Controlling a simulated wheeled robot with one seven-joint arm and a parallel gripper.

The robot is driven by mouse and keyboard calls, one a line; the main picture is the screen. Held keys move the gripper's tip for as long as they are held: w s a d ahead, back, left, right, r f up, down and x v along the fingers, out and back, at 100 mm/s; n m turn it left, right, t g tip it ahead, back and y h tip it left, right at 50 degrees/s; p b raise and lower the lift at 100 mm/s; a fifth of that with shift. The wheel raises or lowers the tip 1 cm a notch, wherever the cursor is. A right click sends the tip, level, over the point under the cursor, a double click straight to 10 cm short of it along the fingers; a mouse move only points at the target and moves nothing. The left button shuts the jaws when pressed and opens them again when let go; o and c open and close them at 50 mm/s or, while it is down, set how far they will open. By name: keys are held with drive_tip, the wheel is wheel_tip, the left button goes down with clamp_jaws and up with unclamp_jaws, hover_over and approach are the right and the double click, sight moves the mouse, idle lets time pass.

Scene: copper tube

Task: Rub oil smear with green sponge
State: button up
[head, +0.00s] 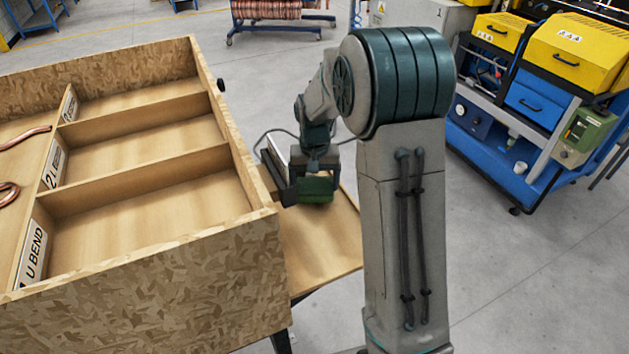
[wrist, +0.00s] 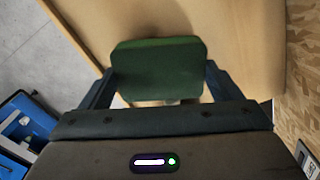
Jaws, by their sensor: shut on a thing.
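My gripper (head: 306,190) is shut on a green sponge (head: 317,190), just beside the right wall of the wooden bin. In the wrist view the green sponge (wrist: 157,69) sits between the two fingers of my gripper (wrist: 159,80), over a pale wooden shelf (wrist: 240,60). The shelf (head: 315,240) also shows in the head view, jutting from the bin's side. I cannot tell whether the sponge touches the shelf. No oil smear can be made out in either view; the sponge, gripper and arm cover part of the shelf.
A large wooden bin (head: 150,270) with labelled compartments stands at the left, with bent copper tubes (head: 9,196) in it. A blue and yellow machine (head: 545,95) stands at the right. Open grey floor (head: 520,270) lies to the right of my arm.

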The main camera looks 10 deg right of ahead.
drive_tip(key=shift+f+b, duration=0.8)
drive_tip(key=shift+f, duration=0.25)
drive_tip(key=shift+s+d+r+b, duration=0.1)
drive_tip(key=shift+s+d+b, duration=0.15)
drive_tip(key=shift+s, duration=0.75)
drive_tip(key=shift+s+d+b, duration=0.15)
drive_tip(key=shift+s+b, duration=0.05)
drive_tip(key=shift+s, duration=0.8)
drive_tip(key=shift+w+a+f, duration=0.15)
drive_tip(key=shift+w+a, duration=0.1)
drive_tip(key=shift+w, duration=0.7)
drive_tip(key=shift+w+a+f, duration=0.1)
drive_tip(key=shift+w+a, duration=0.1)
drive_tip(key=shift+w, duration=0.7)
drive_tip(key=shift+w+r+p, duration=0.25)
drive_tip(key=shift+r+p, duration=0.4)
drive_tip(key=shift+p, duration=0.05)
drive_tip(key=shift+s+r+p, duration=0.1)
drive_tip(key=shift+r+p, duration=1.3)
drive_tip(key=shift+r, duration=0.95)
